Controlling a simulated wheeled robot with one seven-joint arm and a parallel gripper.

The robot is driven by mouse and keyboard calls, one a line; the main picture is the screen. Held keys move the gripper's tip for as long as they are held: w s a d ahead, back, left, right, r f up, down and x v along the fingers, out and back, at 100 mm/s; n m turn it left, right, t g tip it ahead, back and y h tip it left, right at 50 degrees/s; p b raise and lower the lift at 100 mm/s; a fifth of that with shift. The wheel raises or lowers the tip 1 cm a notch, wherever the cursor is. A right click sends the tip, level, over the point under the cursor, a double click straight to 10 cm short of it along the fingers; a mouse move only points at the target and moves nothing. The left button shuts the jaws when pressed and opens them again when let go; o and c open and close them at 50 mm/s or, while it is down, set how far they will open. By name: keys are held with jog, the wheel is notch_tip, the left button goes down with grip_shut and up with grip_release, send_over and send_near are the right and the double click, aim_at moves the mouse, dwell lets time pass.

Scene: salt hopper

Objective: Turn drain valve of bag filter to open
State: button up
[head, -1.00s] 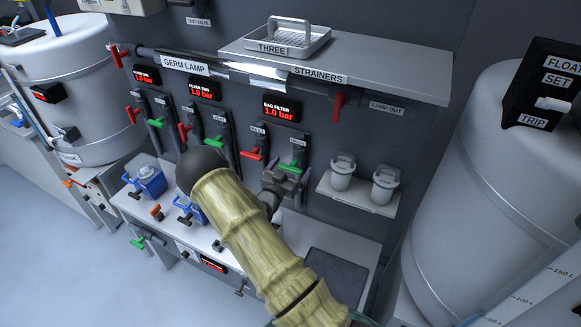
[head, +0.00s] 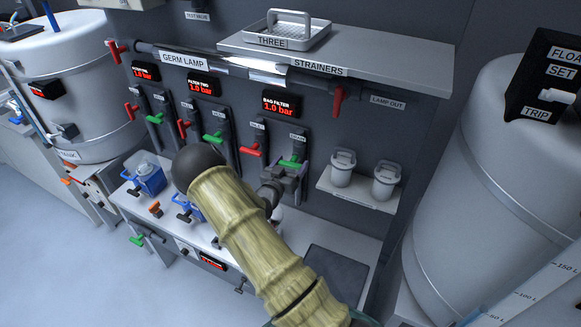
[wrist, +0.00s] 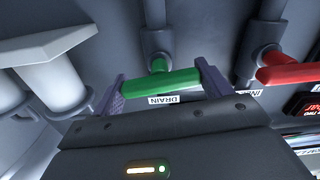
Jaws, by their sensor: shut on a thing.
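The bag filter's drain valve has a green handle (head: 292,162), on the right pipe below the black bag filter display (head: 281,104) reading 1.0 bar. In the wrist view the green handle (wrist: 160,84) lies crosswise to its pipe, above an upside-down DRAIN label (wrist: 163,100). My gripper (head: 286,170) is at this valve, its fingers at the two ends of the handle. In the wrist view my gripper (wrist: 161,88) is shut on the handle. My arm hides part of the bench below.
The red inlet handle (head: 253,150) is close to the left of the drain handle. A shelf (head: 350,193) with two grey strainers is close on the right. A wide strainer shelf (head: 400,70) juts out above. A large tank (head: 470,210) stands at right.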

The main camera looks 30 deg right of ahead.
jog(key=n+b, duration=0.2)
jog(key=n, duration=0.2)
jog(key=shift+f, duration=0.1)
jog(key=n+b, duration=0.1)
jog(key=n, duration=0.3)
jog(key=shift+b, duration=0.35)
jog(key=n, duration=0.4)
jog(key=shift+a+b, duration=0.1)
jog(key=shift+b, duration=0.2)
jog(key=shift+n, duration=2.1)
jog(key=o, duration=1)
jog(key=shift+w, duration=0.1)
